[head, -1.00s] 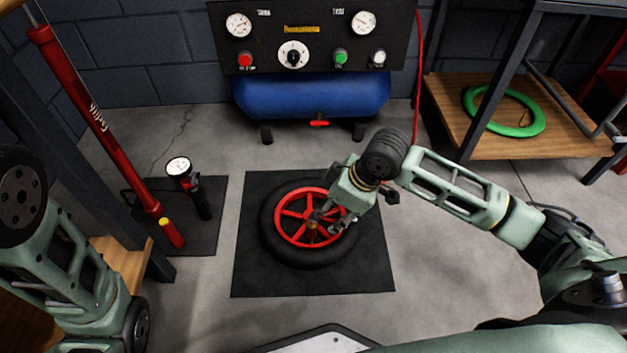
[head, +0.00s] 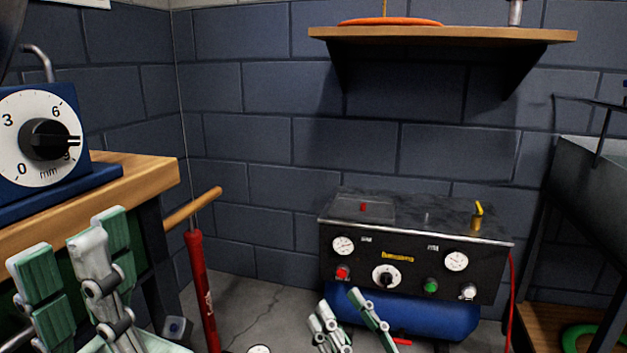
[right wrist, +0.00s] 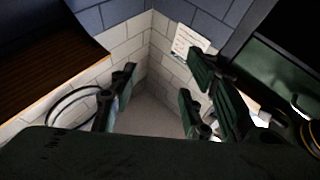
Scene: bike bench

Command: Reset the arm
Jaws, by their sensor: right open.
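My left gripper (head: 68,240) is at the lower left of the head view, upright in front of the wooden bench. Its green-padded fingers stand apart with nothing seen between them. My right gripper (head: 340,300) is at the bottom middle of the head view, fingers pointing up, in front of the compressor. In the right wrist view its fingers (right wrist: 155,95) are spread wide and empty, with a wall corner behind them. Most of both arms is out of the head view.
A blue dial box (head: 45,140) sits on the wooden bench (head: 140,175). A red pump (head: 200,290) stands beside it. The compressor (head: 400,320) has a control panel (head: 410,265). A shelf (head: 450,36) with an orange ring (head: 390,21) hangs above. A green ring (head: 590,340) shows at lower right.

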